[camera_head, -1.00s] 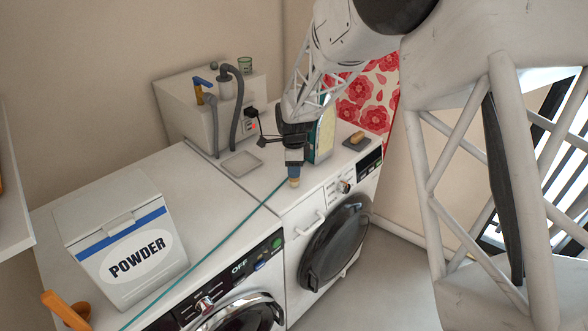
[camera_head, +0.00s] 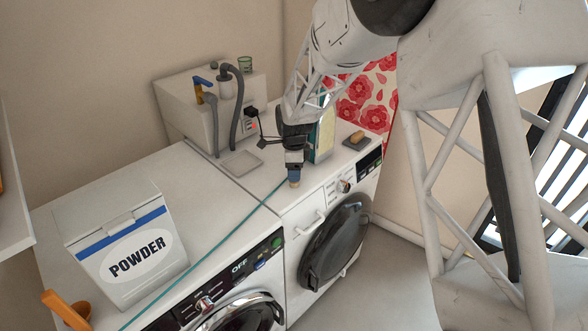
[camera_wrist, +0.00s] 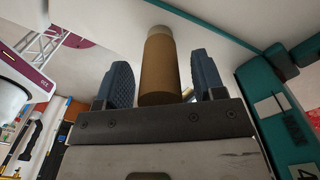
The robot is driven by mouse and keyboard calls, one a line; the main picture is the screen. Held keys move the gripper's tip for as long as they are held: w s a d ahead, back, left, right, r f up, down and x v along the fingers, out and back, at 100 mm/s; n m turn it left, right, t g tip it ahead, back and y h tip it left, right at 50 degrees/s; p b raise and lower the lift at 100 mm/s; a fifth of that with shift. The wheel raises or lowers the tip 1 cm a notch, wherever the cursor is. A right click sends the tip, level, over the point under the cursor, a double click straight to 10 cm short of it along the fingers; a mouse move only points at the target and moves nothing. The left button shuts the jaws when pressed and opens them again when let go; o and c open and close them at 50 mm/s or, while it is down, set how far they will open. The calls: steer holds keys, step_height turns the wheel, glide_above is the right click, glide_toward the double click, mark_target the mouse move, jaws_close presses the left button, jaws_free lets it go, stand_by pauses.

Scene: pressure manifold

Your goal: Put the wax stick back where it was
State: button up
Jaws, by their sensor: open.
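The wax stick appears to be the brown cylinder with a pale end (camera_wrist: 162,68) between my fingers in the wrist view. In the head view its tan end (camera_head: 294,183) shows just below my gripper (camera_head: 294,171), over the front part of the right washer's top. My gripper, also in the wrist view (camera_wrist: 162,78), is open, with a blue ribbed finger on each side of the stick and a small gap beside each. I cannot tell whether the stick's end touches the washer top.
A shallow grey tray (camera_head: 242,164) lies behind, near the seam between machines. A teal-edged box (camera_head: 322,137) stands close behind my gripper. A soap dish (camera_head: 356,143) is to the right. A teal cord (camera_head: 225,239) crosses the left machine, where a powder box (camera_head: 128,245) stands.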

steer(key=shift+r, duration=0.15)
step_height(320, 180, up, 11)
steer(key=shift+r, duration=0.45)
stand_by(0.3)
stand_by(0.6)
steer(key=s+d+r+n+t, duration=0.1)
steer(key=s+d+r+n, duration=0.35)
steer(key=s, duration=0.45)
steer(key=s+d+r+n, duration=0.4)
steer(key=s+d+r, duration=0.2)
steer(key=s, duration=0.3)
steer(key=s+d+n, duration=0.3)
steer(key=s+n, duration=0.1)
steer(key=s, duration=0.8)
steer(key=s+d+f+n+t, duration=0.1)
steer(key=s+d+n, duration=0.3)
steer(key=s, duration=0.8)
steer(key=shift+s+d+n+t, duration=0.2)
steer(key=shift+d+n+t, duration=0.1)
steer(key=shift+n, duration=0.35)
